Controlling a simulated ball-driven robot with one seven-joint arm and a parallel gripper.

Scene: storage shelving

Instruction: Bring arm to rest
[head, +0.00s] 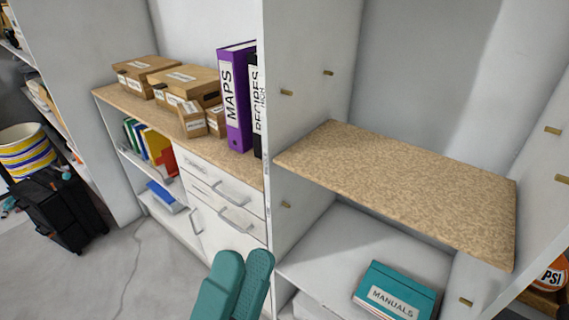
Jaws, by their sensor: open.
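My gripper (245,262) shows at the bottom middle of the head view as two teal fingers pointing up. The fingers are side by side with only a narrow gap visible from this angle, and nothing shows between them. The rest of my arm is out of the picture. The fingers appear in front of the white drawer unit and the edge of the open shelving.
A bare cork-coloured shelf (410,190) is at the right. A teal manuals box (397,292) lies on the lower shelf. Cardboard boxes (185,82) and a purple maps binder (236,100) stand on the left counter. A black suitcase (58,210) stands on the floor, left.

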